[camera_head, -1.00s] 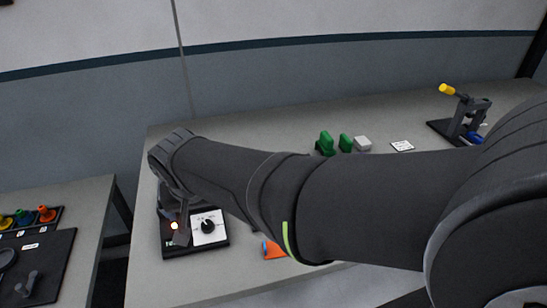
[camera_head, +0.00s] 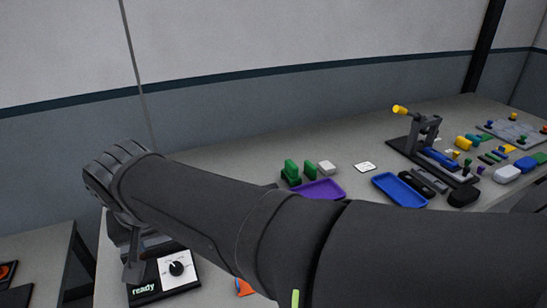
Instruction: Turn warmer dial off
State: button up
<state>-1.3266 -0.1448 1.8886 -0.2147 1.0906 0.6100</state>
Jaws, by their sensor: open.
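The warmer is a dark box (camera_head: 185,289) on the table at the lower left, with a white dial plate and a lit "ready" label on its front left. Its black round dial (camera_head: 176,268) sits on the plate with a white mark near its top; the printed settings are too small to read. My gripper (camera_head: 132,268) points down over the left part of the warmer, left of the dial and apart from it. It is open, and nothing shows between its fingers. My wrist and gripper hide the back left of the warmer.
My arm crosses the lower middle of the view. Behind it stand green blocks (camera_head: 291,172), a purple tray (camera_head: 318,191), a blue tray (camera_head: 399,190) and a press with a yellow-tipped lever (camera_head: 424,134). An orange piece (camera_head: 244,287) lies right of the warmer.

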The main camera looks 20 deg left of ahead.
notch_tip(320, 180, down, 4)
jog(key=s+a+n+t+h, duration=0.1)
jog(key=s+a+n+h, duration=0.15)
jog(key=n, duration=0.25)
jog(key=n+t+h, duration=0.2)
jog(key=n+t, duration=0.8)
jog(key=n, duration=0.7)
send_near(176, 266)
jog(key=x, duration=0.8)
jog(key=shift+w+f, duration=0.1)
jog(key=shift+w, duration=0.2)
jog(key=c, duration=1)
jog(key=shift+o, duration=0.2)
